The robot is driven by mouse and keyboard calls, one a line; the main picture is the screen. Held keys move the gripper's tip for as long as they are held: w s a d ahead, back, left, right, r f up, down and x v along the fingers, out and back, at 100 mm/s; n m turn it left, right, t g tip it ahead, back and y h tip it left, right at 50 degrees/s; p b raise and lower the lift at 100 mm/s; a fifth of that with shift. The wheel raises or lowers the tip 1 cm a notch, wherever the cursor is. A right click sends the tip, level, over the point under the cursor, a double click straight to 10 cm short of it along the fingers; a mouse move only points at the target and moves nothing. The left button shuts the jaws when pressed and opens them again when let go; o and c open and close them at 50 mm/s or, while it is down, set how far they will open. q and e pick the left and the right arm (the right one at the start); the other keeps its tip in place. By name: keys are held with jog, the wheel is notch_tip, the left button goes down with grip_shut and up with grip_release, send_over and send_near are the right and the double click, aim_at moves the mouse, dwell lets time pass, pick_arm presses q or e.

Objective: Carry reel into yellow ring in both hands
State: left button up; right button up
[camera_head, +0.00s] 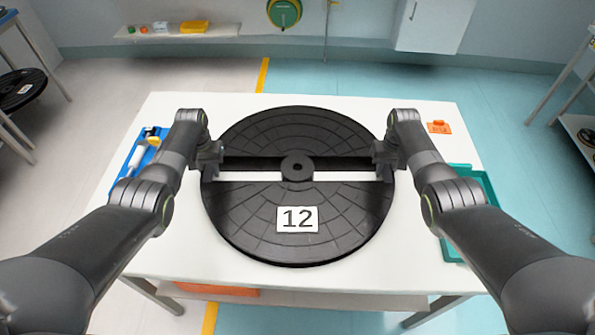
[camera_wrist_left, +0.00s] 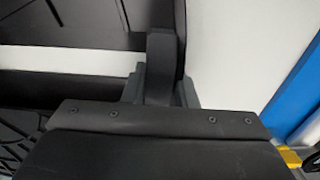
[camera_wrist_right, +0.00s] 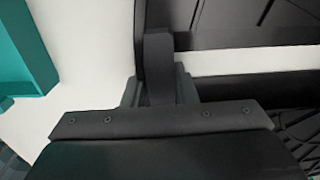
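The reel (camera_head: 295,225) is a large black disc with a central hub and a white label reading 12. It lies flat over the white table (camera_head: 430,260); whether it touches the tabletop I cannot tell. My left gripper (camera_head: 211,158) is at its left rim and my right gripper (camera_head: 382,158) at its right rim, opposite each other. In the left wrist view a dark finger (camera_wrist_left: 161,65) overlaps the rim, and in the right wrist view a finger (camera_wrist_right: 158,65) does likewise. Both look shut on the rim; the far fingers are hidden. No yellow ring shows.
A blue tray (camera_head: 128,168) with items is at the table's left, a teal tray (camera_head: 480,185) at its right. An orange piece (camera_head: 438,128) lies at the back right. A yellow line (camera_head: 262,76) runs along the floor. A shelf (camera_head: 180,32) is on the far wall.

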pick_arm(q)
grip_shut()
pick_arm(e)
grip_shut()
dwell(0.7)
pick_arm(q)
jog(key=shift+r, duration=0.1)
